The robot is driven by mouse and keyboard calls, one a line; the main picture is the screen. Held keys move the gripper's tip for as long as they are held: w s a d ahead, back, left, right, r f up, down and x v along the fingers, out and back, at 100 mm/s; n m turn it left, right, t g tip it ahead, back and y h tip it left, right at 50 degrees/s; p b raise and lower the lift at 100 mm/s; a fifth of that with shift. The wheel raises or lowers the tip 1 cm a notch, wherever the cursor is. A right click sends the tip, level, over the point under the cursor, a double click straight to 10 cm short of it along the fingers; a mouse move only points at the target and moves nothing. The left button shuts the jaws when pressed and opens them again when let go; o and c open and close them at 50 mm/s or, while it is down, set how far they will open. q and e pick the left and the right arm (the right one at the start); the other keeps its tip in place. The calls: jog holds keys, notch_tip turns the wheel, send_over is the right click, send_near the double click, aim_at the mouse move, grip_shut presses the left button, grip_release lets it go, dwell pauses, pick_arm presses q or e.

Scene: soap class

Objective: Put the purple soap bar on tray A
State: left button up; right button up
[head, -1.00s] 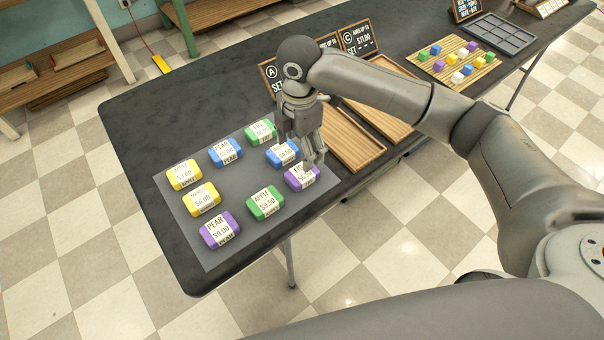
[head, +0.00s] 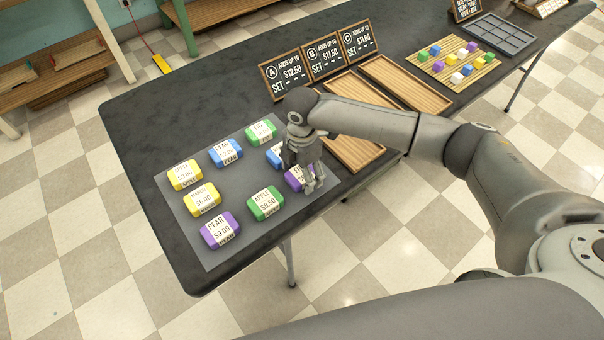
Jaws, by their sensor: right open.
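A purple soap bar (head: 293,183) with a white label lies at the right edge of the grey mat (head: 233,192), partly hidden by my right gripper. My right gripper (head: 315,187) is open, pointing down right over this bar; whether it touches the bar I cannot tell. A second purple bar, labelled pear (head: 220,230), lies at the mat's near left corner. Sign A (head: 286,76) stands at the back. The wooden tray nearest the mat (head: 356,154), apparently tray A, is partly hidden by my right arm; its visible part is empty. My left gripper is not in view.
Several other soaps lie on the mat, including a green bar (head: 265,203) and a partly hidden blue bar (head: 273,155) near my gripper. Signs B (head: 323,57) and C (head: 359,41) stand behind more wooden trays (head: 405,85). A board with coloured cubes (head: 438,69) lies farther right.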

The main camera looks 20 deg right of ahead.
jog(key=c, duration=1.3)
jog(key=shift+o, duration=0.2)
jog(key=shift+r, duration=0.1)
